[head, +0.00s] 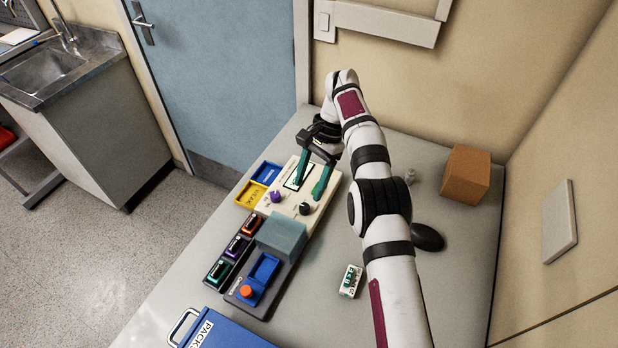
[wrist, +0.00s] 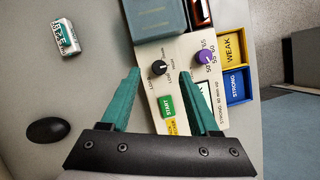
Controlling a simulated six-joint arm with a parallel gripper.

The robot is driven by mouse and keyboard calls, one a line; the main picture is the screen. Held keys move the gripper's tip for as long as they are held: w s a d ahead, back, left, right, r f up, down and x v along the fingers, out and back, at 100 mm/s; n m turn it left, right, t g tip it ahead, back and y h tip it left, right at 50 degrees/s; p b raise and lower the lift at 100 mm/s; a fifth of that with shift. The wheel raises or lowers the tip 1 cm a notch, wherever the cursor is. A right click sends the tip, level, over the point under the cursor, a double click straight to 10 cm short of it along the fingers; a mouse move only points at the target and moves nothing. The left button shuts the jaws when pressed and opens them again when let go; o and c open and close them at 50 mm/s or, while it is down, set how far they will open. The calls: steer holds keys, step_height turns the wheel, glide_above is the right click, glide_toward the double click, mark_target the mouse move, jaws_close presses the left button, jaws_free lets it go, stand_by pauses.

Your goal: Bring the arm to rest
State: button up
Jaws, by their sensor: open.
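My gripper (head: 311,177) is open and empty, with its two green fingers apart above the cream pump panel (head: 266,211). In the wrist view my gripper (wrist: 163,90) has its fingers on either side of the green START button (wrist: 166,106). The panel carries a black knob (wrist: 159,68) and a purple knob (wrist: 203,58), which lie beyond the fingertips in the wrist view. I cannot tell whether the fingers touch the panel. Part of the panel's screen is hidden by a finger.
A blue tray (head: 268,172) and yellow tray (head: 250,194) sit left of the panel. A blue PACKS case (head: 225,333) is at the front.

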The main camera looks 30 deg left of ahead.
steer(key=shift+r, duration=1.75)
steer(key=shift+d+r, duration=0.1)
steer(key=s+d+r+t, duration=0.1)
steer(key=s+d+r, duration=0.1)
steer(key=d+r, duration=0.55)
steer(key=s+d+r+t, duration=0.1)
steer(key=s+d+r, duration=0.2)
steer(key=d+r, duration=0.4)
steer(key=s+d+f, duration=0.2)
steer(key=s+d, duration=0.2)
steer(key=s, duration=0.3)
steer(key=s+d+f+m+t, duration=0.1)
steer(key=s+d+f, duration=0.1)
steer(key=s+d, duration=0.3)
steer(key=s+d+f+t, duration=0.1)
steer(key=s+d, duration=0.4)
steer(key=s, duration=0.6)
steer(key=shift+s+f+m, duration=0.2)
steer(key=shift+f+m, duration=0.2)
steer(key=shift+f, duration=0.5)
